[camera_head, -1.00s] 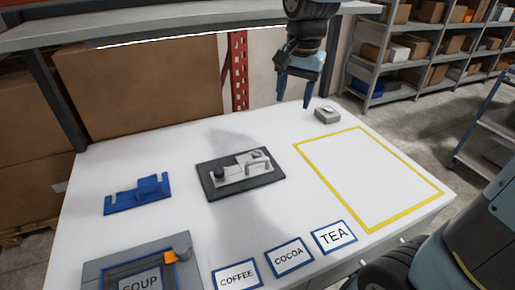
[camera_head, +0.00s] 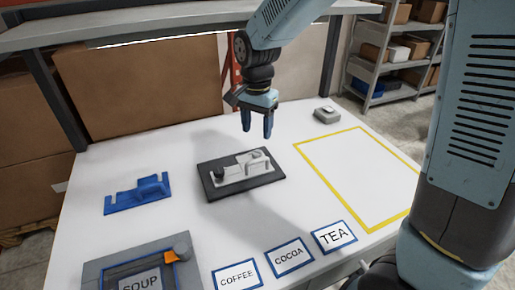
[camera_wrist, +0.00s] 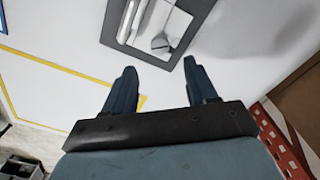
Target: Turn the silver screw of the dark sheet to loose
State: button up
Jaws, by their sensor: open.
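The dark sheet (camera_head: 211,186) lies on the white table and bears a light grey fixture (camera_head: 238,173). A black knob (camera_head: 219,173) sits at the fixture's left end. A small silver round part, seemingly the screw (camera_head: 257,154), is at its right end. The wrist view shows the dark sheet (camera_wrist: 199,12) at the top, with the silver screw (camera_wrist: 160,43) near its lower edge. Which way the screw is turned is too small to tell. My gripper (camera_head: 257,134) is open and empty, fingers down, above and behind the sheet. Its fingers (camera_wrist: 160,66) show below the screw in the wrist view.
A blue bracket (camera_head: 138,196) lies left of the sheet. A grey SOUP unit (camera_head: 100,272) with an orange knob stands front left. COFFEE, COCOA and TEA labels lie in front. A grey box (camera_head: 327,114) sits back right. The yellow-outlined area (camera_head: 352,180) is empty.

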aim_at(257, 152)
notch_tip(257, 152, down, 8)
jog(key=shift+r, duration=0.1)
dwell(0.4)
grip_shut()
dwell(0.4)
